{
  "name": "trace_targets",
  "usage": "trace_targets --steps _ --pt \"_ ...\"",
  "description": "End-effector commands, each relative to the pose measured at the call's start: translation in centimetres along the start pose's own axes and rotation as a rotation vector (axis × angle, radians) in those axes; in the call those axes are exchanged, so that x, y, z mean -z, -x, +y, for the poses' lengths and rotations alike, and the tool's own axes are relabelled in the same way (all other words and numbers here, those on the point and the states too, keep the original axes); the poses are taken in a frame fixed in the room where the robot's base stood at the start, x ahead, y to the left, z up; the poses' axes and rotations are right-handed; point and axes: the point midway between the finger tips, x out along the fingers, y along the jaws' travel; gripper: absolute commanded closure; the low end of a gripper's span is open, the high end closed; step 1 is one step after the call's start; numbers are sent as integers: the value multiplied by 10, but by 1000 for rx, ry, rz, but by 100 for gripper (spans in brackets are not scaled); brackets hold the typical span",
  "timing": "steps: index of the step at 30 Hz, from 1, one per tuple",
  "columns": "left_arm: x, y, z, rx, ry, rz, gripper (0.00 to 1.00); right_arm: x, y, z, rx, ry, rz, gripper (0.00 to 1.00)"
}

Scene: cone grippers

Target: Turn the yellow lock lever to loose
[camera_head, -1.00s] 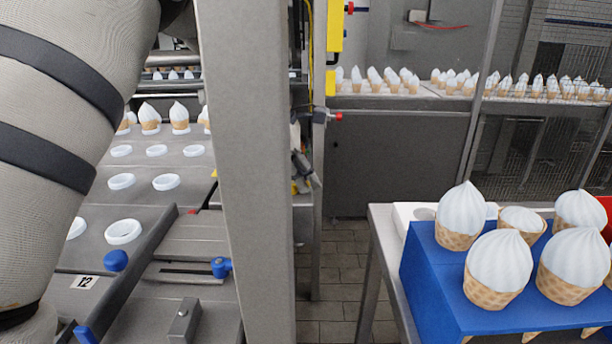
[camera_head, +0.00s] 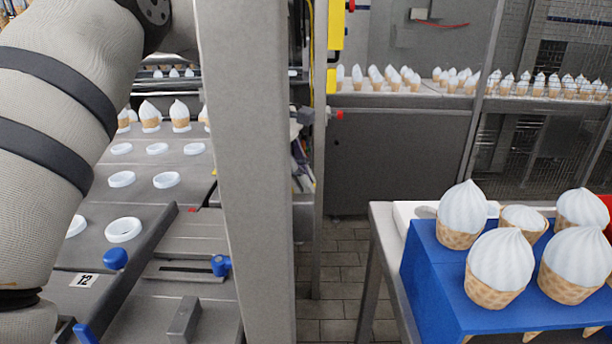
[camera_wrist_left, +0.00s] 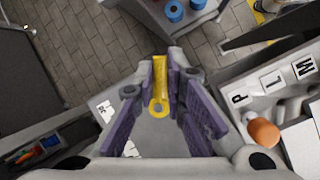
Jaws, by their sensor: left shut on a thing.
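The yellow lock lever (camera_wrist_left: 161,82) stands between the purple-padded fingers in the left wrist view, with a round eye at its lower end. My left gripper (camera_wrist_left: 165,62) is shut on it. In the head view, a grey post hides most of my left gripper; only part of its dark fingers (camera_head: 302,168) shows at the post's right edge. I cannot make out the lever there. My right gripper is in neither view.
The grey post (camera_head: 242,180) stands upright in front of the working area. A conveyor plate with white rings (camera_head: 123,230) lies left. A blue rack (camera_head: 425,270) holds several cones at right. Tiled floor (camera_head: 340,260) is open between them.

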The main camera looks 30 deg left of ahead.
Motion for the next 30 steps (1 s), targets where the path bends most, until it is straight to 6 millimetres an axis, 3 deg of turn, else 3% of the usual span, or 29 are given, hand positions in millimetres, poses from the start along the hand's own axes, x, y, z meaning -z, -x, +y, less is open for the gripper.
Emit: trace_targets --steps 18,30 --pt "8 1 -14 221 -521 -110 100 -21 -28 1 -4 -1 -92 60" --pt "13 6 -18 324 -774 -162 100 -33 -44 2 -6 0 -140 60"
